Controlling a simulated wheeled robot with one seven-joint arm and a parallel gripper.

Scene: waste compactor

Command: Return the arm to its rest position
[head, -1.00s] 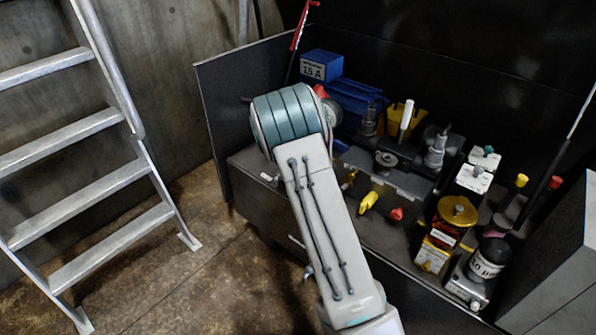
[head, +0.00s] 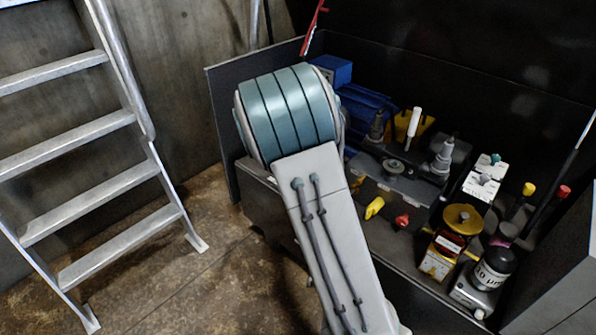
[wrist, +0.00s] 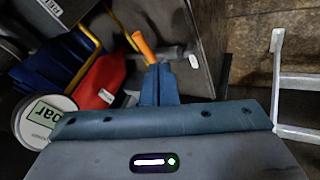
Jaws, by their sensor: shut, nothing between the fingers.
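My arm rises through the middle of the head view, its grey link and teal-banded joint in front of the machine bench (head: 400,255). My gripper is hidden behind the arm in the head view. In the wrist view my gripper (wrist: 158,70) shows with its blue-grey fingers together and nothing between them. Beyond the fingertips are an orange handle (wrist: 144,46) and a dark panel. I cannot tell how far they are from the fingers.
A metal ladder (head: 90,145) stands at the left, with bare floor (head: 175,255) between it and the bench. The bench carries blue parts, a yellow-topped filter (head: 462,219) and several valves. In the wrist view a red part (wrist: 100,82) and a round gauge (wrist: 45,118) lie left of the fingers.

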